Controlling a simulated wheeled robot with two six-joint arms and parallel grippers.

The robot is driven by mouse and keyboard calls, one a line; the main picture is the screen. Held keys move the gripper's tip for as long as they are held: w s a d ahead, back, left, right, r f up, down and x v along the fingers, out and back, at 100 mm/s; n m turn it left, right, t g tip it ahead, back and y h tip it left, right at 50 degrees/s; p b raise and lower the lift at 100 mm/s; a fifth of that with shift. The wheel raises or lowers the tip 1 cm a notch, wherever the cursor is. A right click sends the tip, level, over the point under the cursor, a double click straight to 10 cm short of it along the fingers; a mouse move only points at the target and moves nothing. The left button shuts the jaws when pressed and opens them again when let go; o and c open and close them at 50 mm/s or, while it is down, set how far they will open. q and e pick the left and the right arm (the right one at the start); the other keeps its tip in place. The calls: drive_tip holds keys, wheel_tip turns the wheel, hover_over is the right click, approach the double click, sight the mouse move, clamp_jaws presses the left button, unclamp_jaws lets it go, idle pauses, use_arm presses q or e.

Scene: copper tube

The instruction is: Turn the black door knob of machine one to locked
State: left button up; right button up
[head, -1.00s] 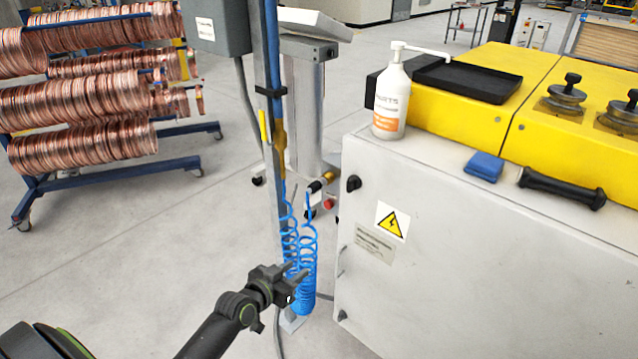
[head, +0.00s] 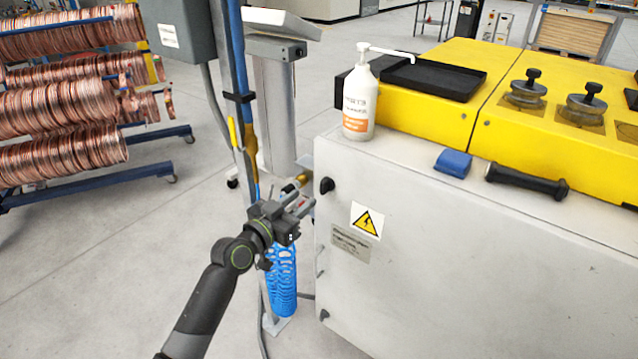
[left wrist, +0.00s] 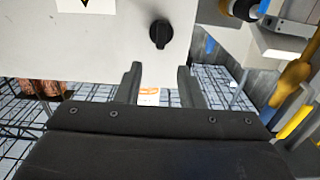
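The black door knob (head: 327,185) is on the upper left of the machine's white door (head: 430,250). It also shows in the left wrist view (left wrist: 160,34), just beyond and between my fingertips, apart from them. My left gripper (head: 303,203) is a little left of and below the knob in the head view. In the left wrist view its two fingers (left wrist: 160,78) stand apart with nothing between them. My right gripper is in neither view.
A yellow warning sign (head: 367,221) is right of the knob. A blue coiled hose (head: 283,285) hangs behind my left gripper beside a post. Copper coils (head: 60,105) hang at left.

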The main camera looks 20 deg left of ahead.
sight(321, 184)
use_arm(q)
drive_tip(key=x, duration=0.8)
drive_tip(key=c, duration=0.6)
